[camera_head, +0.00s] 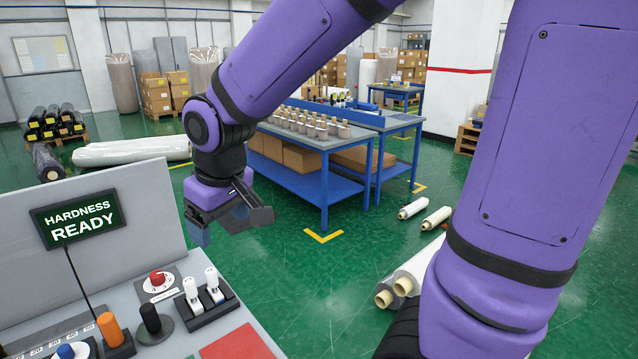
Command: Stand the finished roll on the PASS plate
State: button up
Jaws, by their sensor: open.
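My gripper (228,228) hangs at the end of my purple arm, above and behind the grey console (95,215). Its jaws are apart and I see nothing between them. I cannot tell which roll is the finished one. A red plate (238,345) lies at the console's front right, cut by the frame's lower edge. No plate marked PASS can be read in this view.
A sign (78,220) on the console reads "HARDNESS READY". A red knob (157,278), a black post (150,318), an orange post (110,329) and a blue knob (66,351) stand there. A blue table (325,180) with several small rolls is behind. Large rolls lie on the green floor.

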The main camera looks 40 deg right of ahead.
jog(key=s+d+r+m+t, duration=0.1)
jog(key=s+d+r, duration=0.3)
jog(key=s, duration=0.3)
jog(key=s+d+r+m+t, duration=0.1)
jog(key=s+d+r+m, duration=0.1)
jog(key=s+d+r, duration=0.2)
jog(key=s, duration=0.3)
jog(key=shift+s+d+r, duration=0.25)
jog(key=shift+d+r, duration=0.1)
jog(key=shift+d, duration=0.05)
